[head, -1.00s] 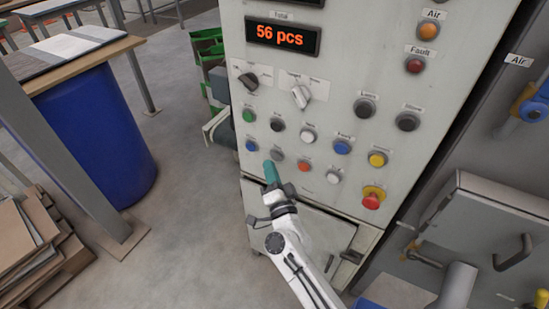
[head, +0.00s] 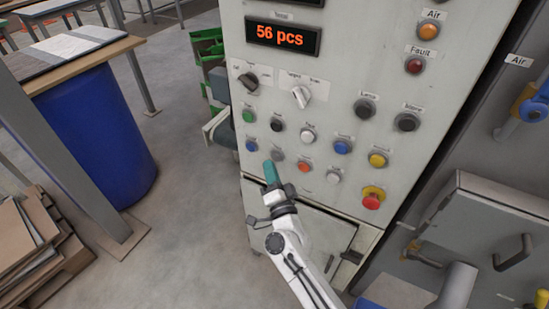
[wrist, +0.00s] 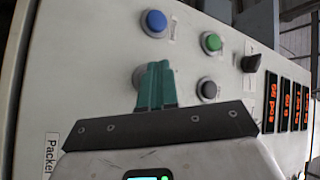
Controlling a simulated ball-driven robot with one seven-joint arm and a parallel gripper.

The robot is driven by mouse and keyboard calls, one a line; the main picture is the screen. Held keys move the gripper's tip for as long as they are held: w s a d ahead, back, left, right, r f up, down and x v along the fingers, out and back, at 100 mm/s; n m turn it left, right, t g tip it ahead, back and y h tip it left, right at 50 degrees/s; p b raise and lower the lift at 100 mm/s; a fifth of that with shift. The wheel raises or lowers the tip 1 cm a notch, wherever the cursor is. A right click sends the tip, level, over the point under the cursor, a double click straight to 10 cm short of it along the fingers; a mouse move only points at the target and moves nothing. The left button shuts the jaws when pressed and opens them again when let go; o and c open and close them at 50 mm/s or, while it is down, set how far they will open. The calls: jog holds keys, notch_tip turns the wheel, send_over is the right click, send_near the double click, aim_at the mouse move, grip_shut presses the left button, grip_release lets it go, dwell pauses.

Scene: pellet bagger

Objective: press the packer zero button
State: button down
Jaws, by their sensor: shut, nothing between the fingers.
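The packer panel (head: 235,120) carries rows of round buttons with small labels that I cannot read, so I cannot tell which is marked zero. A grey button (head: 277,155) sits in the lower row, beside a blue button (head: 251,145). My gripper (head: 270,172) has teal fingers, shut and empty, just below and left of the grey button. In the wrist view the gripper (wrist: 156,85) points at the panel and partly covers the grey button (wrist: 139,76). I cannot tell whether the fingertips touch it.
Around it are a green button (head: 248,116), a black button (head: 277,125), a white button (head: 308,135) and an orange button (head: 304,166). A red emergency stop (head: 372,201) is lower right. A display (head: 283,36) reads 56 pcs. A blue drum (head: 95,135) stands left, with open floor between.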

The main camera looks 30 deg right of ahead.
jog(key=shift+w+d, duration=0.1)
dwell(0.5)
jog(key=shift+w+d, duration=0.2)
jog(key=shift+d, duration=0.1)
jog(key=shift+w+d+b, duration=0.2)
jog(key=shift+d+b, duration=0.05)
jog(key=shift+b, duration=0.05)
dwell(0.6)
jog(key=shift+s+a, duration=0.1)
jog(key=shift+s+a+p, duration=0.4)
jog(key=shift+a+p, duration=0.1)
jog(key=s+a+p, duration=0.3)
jog(key=a, duration=0.2)
jog(key=shift+s, duration=0.25)
dwell(0.3)
dwell(0.6)
